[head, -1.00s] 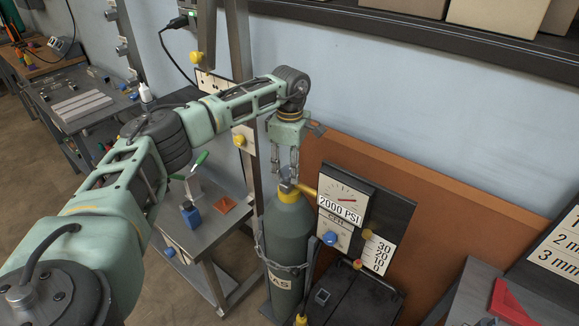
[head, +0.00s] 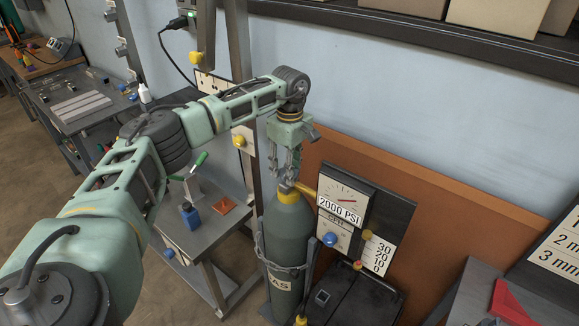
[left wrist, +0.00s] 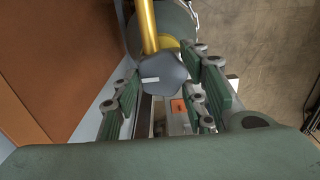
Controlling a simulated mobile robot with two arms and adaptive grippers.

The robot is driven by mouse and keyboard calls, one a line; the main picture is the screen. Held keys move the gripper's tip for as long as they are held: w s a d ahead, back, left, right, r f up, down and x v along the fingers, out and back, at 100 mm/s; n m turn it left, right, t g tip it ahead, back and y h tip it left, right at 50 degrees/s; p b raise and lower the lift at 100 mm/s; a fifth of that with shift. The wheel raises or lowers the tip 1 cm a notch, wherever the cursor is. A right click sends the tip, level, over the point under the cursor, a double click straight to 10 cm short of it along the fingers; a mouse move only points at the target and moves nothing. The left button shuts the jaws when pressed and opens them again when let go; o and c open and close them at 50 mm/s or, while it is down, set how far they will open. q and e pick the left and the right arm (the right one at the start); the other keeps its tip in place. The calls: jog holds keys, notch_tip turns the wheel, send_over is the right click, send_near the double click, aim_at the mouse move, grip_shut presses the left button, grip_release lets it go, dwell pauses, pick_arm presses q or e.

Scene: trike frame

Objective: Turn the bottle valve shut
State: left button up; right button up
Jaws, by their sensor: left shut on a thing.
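A dark green gas bottle (head: 290,228) stands upright with a yellow collar and a chain around it. My left gripper (head: 286,178) points down over its top. In the left wrist view, the grey lobed valve knob (left wrist: 158,86) sits between the two finger pairs, and the gripper is shut on it. A yellow pipe (left wrist: 148,28) runs from the valve. In the head view the fingers mostly hide the knob. My right gripper is not in view.
A gauge panel (head: 345,200) reading 2000 PSI stands close to the right of the bottle. A metal post (head: 243,100) rises behind my left arm.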

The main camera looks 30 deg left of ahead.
pick_arm(q)
jog(key=shift+w+r, duration=0.2)
jog(key=shift+r, duration=0.05)
jog(key=o, duration=0.8)
jog(key=shift+o, duration=1.4)
jog(key=shift+f, duration=0.15)
notch_tip(320, 180, up, 12)
